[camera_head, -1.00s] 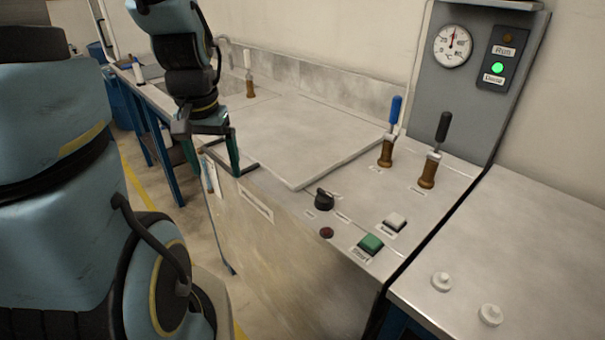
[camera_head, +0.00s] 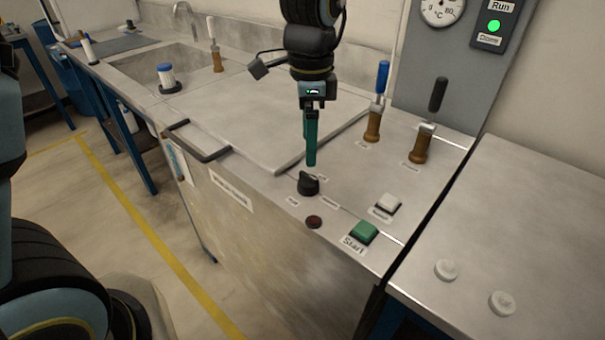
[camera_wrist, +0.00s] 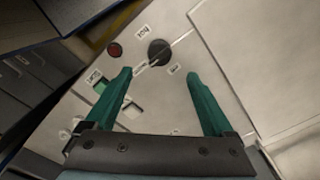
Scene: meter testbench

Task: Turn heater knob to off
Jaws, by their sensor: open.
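The black heater knob (camera_head: 308,184) sits on the metal bench top, near its front edge, with small labels around it. It also shows in the wrist view (camera_wrist: 159,52), ahead of the fingertips and between their lines. My gripper (camera_head: 310,163) is above the bench just behind the knob in the head view, fingers pointing down. In the wrist view my gripper (camera_wrist: 160,75) is open, its two green fingers apart with nothing between them. It appears apart from the knob.
A dark red button (camera_head: 314,222), a green Start button (camera_head: 364,232) and a white button (camera_head: 387,203) are close to the knob. Blue-handled (camera_head: 377,100) and black-handled (camera_head: 429,120) valves stand behind right. A flat lid (camera_head: 240,110) with a black handle lies left.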

